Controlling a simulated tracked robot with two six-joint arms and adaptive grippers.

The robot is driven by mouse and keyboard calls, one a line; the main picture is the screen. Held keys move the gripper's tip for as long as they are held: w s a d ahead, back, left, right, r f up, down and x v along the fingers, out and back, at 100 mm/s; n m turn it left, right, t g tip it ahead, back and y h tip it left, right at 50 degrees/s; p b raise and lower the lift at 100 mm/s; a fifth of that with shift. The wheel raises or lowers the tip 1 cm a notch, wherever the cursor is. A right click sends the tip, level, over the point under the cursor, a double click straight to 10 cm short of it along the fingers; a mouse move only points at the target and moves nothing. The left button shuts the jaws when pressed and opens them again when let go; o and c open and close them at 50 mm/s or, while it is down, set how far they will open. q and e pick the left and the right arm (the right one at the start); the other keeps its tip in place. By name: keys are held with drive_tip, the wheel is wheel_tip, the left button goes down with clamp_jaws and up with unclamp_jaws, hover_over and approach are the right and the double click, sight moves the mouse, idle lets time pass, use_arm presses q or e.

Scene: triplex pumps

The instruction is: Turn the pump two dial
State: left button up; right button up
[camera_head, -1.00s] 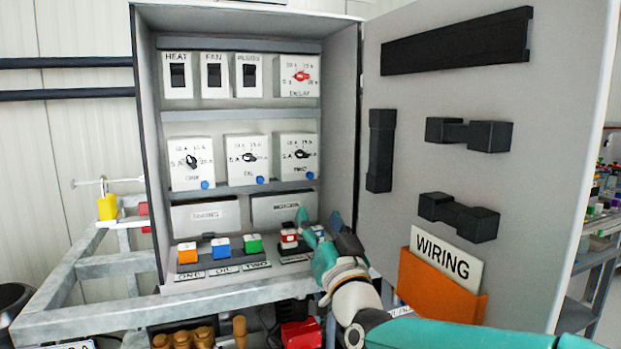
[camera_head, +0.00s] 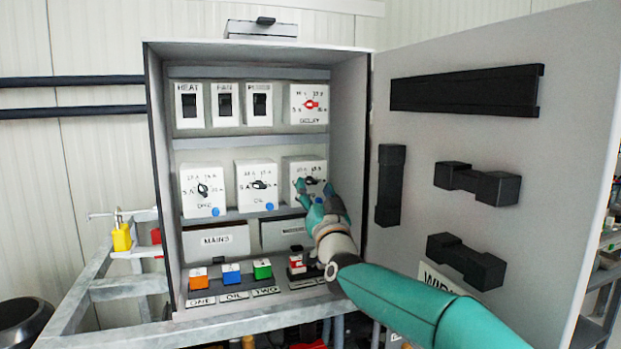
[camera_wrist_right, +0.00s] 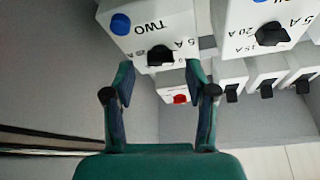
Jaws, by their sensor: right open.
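The pump two dial is a black knob on a white box (camera_head: 290,168) at the right end of the middle row in the open cabinet. My right gripper (camera_head: 317,190) is in front of this box and partly covers its lower part. In the right wrist view the box marked TWO (camera_wrist_right: 143,30) is upside down, and its black knob (camera_wrist_right: 160,56) shows just beyond and between the open fingertips (camera_wrist_right: 160,72). The fingers look empty; I cannot tell whether they touch the box. My left gripper is not in view.
Boxes for pump one (camera_head: 203,205) and OIL (camera_head: 257,200) stand left of it. The red DELAY dial (camera_head: 310,104) is above. Coloured buttons (camera_head: 231,273) line the shelf below. The open cabinet door (camera_head: 450,120) with black handles bounds the right side.

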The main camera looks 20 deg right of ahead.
drive_tip(key=shift+p+x, duration=0.3)
drive_tip(key=shift+x, duration=0.6)
clamp_jaws()
